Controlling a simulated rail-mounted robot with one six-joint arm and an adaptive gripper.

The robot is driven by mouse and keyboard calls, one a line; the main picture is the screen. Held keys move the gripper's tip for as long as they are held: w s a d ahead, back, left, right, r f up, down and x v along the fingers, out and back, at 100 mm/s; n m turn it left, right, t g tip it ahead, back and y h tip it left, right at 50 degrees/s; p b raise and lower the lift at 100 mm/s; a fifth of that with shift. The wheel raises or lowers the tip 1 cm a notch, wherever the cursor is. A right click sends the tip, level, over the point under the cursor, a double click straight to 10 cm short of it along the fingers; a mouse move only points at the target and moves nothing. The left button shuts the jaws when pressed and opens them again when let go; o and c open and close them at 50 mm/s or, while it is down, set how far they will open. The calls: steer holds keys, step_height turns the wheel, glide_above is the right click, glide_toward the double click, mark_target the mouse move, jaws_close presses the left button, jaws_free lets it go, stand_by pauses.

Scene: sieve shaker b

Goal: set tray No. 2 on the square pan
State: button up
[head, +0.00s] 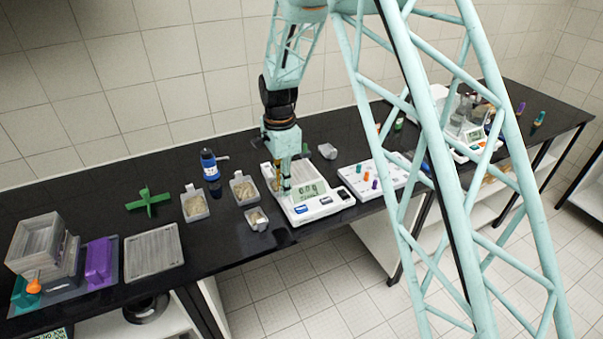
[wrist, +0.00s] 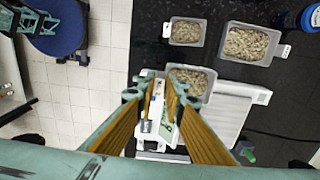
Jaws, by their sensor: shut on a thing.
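My gripper (head: 285,187) is over the white balance (head: 325,206) in the head view. In the wrist view its yellow fingers (wrist: 160,95) are closed at the edge of a small grey tray (wrist: 195,80) filled with pale grains, which I take to be tray No. 2; its number is not readable. The square pan (wrist: 228,115) is the grey plate below and right of the tray. The right finger hides part of the tray. I cannot tell whether the tray touches the pan. The balance display (head: 308,191) seems to read zeros.
Filled trays (head: 194,207) (head: 243,188) (head: 257,219) stand left of the balance, with a blue bottle (head: 210,166) behind. A small grey container (head: 327,152) stands behind the balance. A white board with coloured pieces (head: 372,181) is close on the right.

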stand_by(0.4)
steer(key=w+d, duration=0.1)
steer(key=w, duration=0.4)
steer(key=w+d+f+p, duration=0.1)
steer(key=w+d, duration=0.1)
steer(key=w, duration=0.3)
steer(key=w+d+p, duration=0.1)
steer(key=w, duration=0.4)
steer(key=shift+w+d+f, duration=0.15)
steer(key=shift+d+f, duration=0.1)
steer(key=shift+d, duration=0.1)
steer(key=shift+f, duration=0.15)
steer(key=shift+f+p, duration=0.55)
steer(key=shift+f, duration=1.1)
steer(key=shift+f, duration=0.15)
steer(key=o, duration=0.7)
steer(key=shift+c, duration=0.2)
steer(key=shift+r, duration=0.2)
